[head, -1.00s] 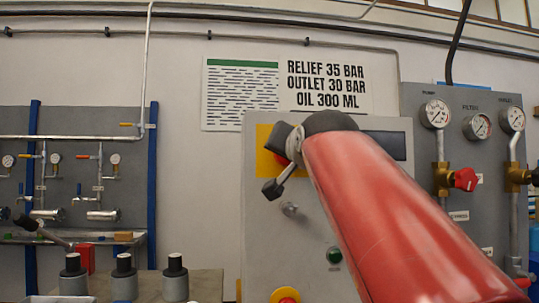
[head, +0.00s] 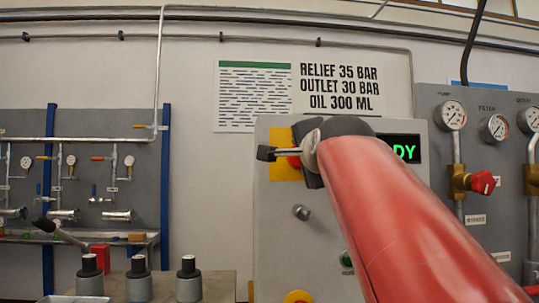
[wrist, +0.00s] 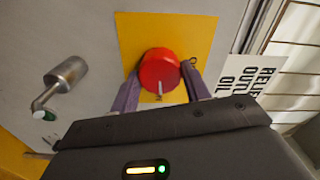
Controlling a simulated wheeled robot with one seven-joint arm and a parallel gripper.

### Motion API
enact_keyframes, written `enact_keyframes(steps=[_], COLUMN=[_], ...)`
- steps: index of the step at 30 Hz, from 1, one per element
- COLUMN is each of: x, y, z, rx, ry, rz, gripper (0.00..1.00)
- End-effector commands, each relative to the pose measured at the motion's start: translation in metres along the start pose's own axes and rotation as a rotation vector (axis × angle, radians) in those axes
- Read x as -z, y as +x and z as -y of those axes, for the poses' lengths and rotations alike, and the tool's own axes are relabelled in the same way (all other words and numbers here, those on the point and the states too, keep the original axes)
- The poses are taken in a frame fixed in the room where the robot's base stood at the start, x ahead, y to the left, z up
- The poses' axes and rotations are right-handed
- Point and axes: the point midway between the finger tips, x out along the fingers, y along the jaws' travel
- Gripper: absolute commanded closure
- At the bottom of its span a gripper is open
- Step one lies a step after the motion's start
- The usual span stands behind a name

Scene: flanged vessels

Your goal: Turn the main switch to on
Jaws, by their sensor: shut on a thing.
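The main switch is a red round knob (wrist: 159,70) on a yellow square plate (wrist: 205,35), seen in the wrist view. My gripper (wrist: 161,78) has one finger on each side of the knob and is shut on it. A small pale mark shows on the knob's lower part. In the head view, the yellow plate (head: 283,172) is on the upper left of a grey panel (head: 275,225). My gripper (head: 300,153) and red arm hide most of the switch there. The display (head: 405,149) beside it is lit, with green letters ending in "DY".
A metal knob (head: 301,212), a green button (head: 346,258) and a red button on yellow (head: 297,297) are below on the same panel. Gauges and a red-handled valve (head: 481,183) are to the right. Several grey cylinders (head: 138,284) stand on a bench at left.

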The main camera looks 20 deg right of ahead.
Motion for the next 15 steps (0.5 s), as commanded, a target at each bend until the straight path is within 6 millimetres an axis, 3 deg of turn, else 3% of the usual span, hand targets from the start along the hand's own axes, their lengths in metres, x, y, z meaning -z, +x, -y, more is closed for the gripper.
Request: enact_keyframes(steps=[15], x=[-0.0001], y=[0.0000], z=[-0.0005], rx=[-0.001], ry=[0.105], rz=[0.000], gripper=[0.76])
